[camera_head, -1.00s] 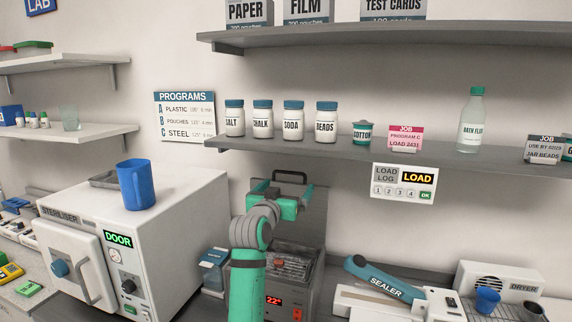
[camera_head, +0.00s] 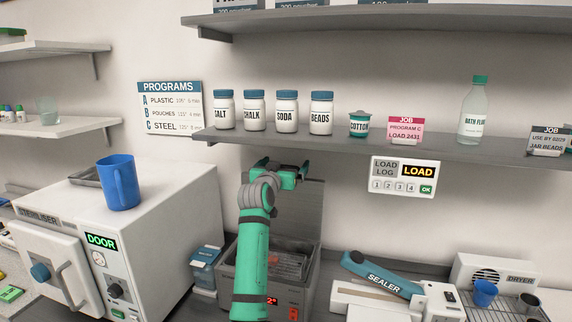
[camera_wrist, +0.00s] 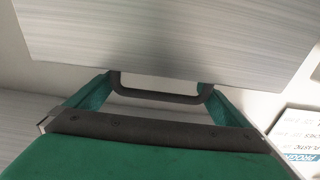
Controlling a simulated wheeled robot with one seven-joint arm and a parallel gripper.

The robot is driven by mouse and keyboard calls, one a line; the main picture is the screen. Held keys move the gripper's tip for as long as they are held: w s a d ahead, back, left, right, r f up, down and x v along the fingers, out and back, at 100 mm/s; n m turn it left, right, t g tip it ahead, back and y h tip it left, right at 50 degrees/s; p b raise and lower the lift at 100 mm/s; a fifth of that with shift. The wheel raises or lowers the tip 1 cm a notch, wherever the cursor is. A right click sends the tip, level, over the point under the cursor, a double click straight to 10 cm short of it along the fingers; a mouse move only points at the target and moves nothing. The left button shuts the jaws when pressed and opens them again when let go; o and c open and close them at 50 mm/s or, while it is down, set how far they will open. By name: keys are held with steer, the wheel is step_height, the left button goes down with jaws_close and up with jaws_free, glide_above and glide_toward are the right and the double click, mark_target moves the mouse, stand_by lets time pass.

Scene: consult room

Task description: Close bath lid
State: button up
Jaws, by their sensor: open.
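The bath (camera_head: 312,277) is a grey metal box with a red display, standing on the counter behind my arm. Its lid (camera_head: 308,205) stands open and upright at the back, against the wall. In the wrist view the lid (camera_wrist: 170,40) is a brushed grey plate with a dark bar handle (camera_wrist: 160,98) at its edge. My gripper (camera_head: 284,174) is at the top of the lid and mostly hides the handle in the head view. In the wrist view my gripper (camera_wrist: 155,92) is open, with one green finger near each end of the handle.
The steriliser (camera_head: 150,235), with a blue jug (camera_head: 120,184) on top, stands left of the bath. The sealer (camera_head: 383,275) is to the right. A shelf (camera_head: 400,149) with jars and a bottle runs just above my gripper.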

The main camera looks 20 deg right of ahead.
steer(key=shift+w+d, duration=0.4)
steer(key=shift+w, duration=0.15)
